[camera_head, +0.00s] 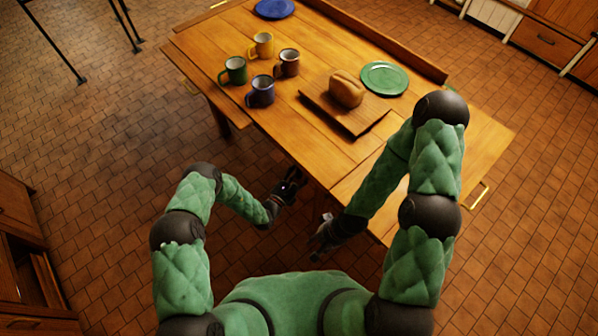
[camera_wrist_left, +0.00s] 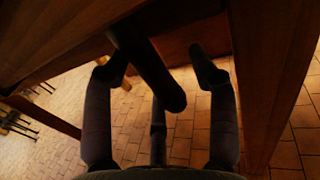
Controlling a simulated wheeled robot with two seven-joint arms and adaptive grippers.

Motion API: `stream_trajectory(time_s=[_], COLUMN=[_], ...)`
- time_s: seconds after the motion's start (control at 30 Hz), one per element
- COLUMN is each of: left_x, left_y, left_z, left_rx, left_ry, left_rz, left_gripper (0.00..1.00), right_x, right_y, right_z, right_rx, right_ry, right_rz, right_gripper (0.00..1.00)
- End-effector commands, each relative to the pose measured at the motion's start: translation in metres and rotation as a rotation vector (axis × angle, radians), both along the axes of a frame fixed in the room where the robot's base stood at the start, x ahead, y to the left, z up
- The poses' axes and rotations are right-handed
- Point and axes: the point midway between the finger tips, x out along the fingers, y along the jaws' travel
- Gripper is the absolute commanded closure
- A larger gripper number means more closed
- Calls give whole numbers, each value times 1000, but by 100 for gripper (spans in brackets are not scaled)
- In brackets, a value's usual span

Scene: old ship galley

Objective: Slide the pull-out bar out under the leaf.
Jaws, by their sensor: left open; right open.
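The wooden table (camera_head: 290,120) fills the middle of the head view, and its leaf (camera_head: 484,150) appears to be the right-end section. I cannot pick out the pull-out bar in the head view. My left gripper (camera_head: 292,186) is open at the table's near edge, partly under it. In the left wrist view, its fingers (camera_wrist_left: 157,80) are spread below dark wood. A dark round-ended shape (camera_wrist_left: 150,72) shows between them; I cannot tell whether it is the bar or my own finger. My right gripper (camera_head: 322,235) is open and empty, off the near edge beside the leaf.
Several mugs (camera_head: 262,91), a board (camera_head: 362,118) with a loaf (camera_head: 346,89), a green plate (camera_head: 384,78) and a blue plate (camera_head: 274,8) stand on the table. A brass handle (camera_head: 480,195) sticks out at the right end.

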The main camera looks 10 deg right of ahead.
Motion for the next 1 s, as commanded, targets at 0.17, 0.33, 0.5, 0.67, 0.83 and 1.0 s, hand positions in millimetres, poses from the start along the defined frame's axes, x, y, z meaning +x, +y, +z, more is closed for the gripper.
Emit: stream_trajectory(time_s=[0.17, 0.33, 0.5, 0.67, 0.83, 1.0], left_x=[-4, -23, -50, -73, -88, -93], left_y=[5, 21, 44, 61, 72, 76], left_z=[0, 0, -1, -1, 0, 0], left_rx=[0, 0, 0, -1, -1, 0], left_ry=[2, 3, 3, 3, 2, 0], left_rz=[2, 4, 5, 4, 1, 0], left_gripper=[42, 42, 42, 42, 42, 42], right_x=[0, 0, 0, 0, 0, 0], right_y=[0, 0, 0, 0, 0, 0], right_z=[0, 0, 0, 0, 0, 0], right_rx=[0, 0, 0, 0, 0, 0], right_ry=[0, 0, 0, 0, 0, 0], right_rz=[0, 0, 0, 0, 0, 0], right_gripper=[56, 56, 56, 56, 56, 56])
